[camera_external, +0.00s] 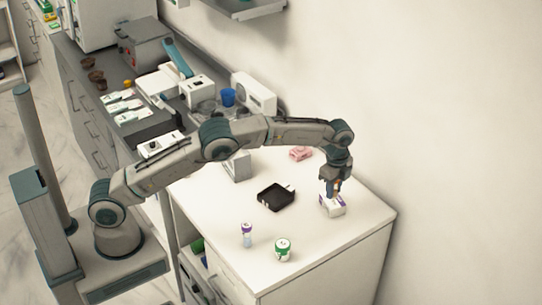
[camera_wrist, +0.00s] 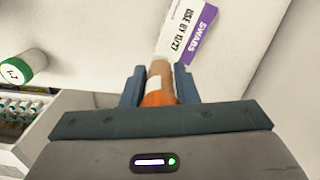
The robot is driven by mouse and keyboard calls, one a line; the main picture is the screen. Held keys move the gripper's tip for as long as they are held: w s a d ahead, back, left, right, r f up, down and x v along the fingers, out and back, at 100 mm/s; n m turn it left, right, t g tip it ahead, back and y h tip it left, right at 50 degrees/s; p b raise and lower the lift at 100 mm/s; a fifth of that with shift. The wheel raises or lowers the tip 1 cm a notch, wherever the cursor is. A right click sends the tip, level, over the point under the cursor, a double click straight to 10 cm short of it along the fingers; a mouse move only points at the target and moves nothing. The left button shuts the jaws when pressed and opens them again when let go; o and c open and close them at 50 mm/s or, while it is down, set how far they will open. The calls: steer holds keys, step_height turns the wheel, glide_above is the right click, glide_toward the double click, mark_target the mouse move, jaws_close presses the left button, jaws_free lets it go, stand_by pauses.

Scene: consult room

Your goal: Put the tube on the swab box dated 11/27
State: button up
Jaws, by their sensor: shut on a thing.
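My gripper (camera_wrist: 160,88) is shut on a tube (camera_wrist: 159,93) with an orange end and a pale label, seen between the fingers in the wrist view. The white and purple swab box (camera_wrist: 187,32) is just beyond the fingertips and reads "SWABS" and "USE BY 11/27". In the external view my gripper (camera_external: 334,189) is right above the swab box (camera_external: 332,206) near the table's right edge. The gripper hides most of the tube there. I cannot tell whether the tube touches the box.
On the white table (camera_external: 225,205) are a black tray (camera_external: 276,197), a pink box (camera_external: 300,153), a purple-capped tube (camera_external: 246,235) and a green-lidded jar (camera_external: 283,250). The jar also shows in the wrist view (camera_wrist: 22,68). A wall stands behind the table.

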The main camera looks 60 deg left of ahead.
steer(key=shift+f+p, duration=0.6)
steer(key=shift+f, duration=1.4)
steer(key=shift+f, duration=0.15)
steer(key=o, duration=1)
steer(key=shift+c, duration=0.2)
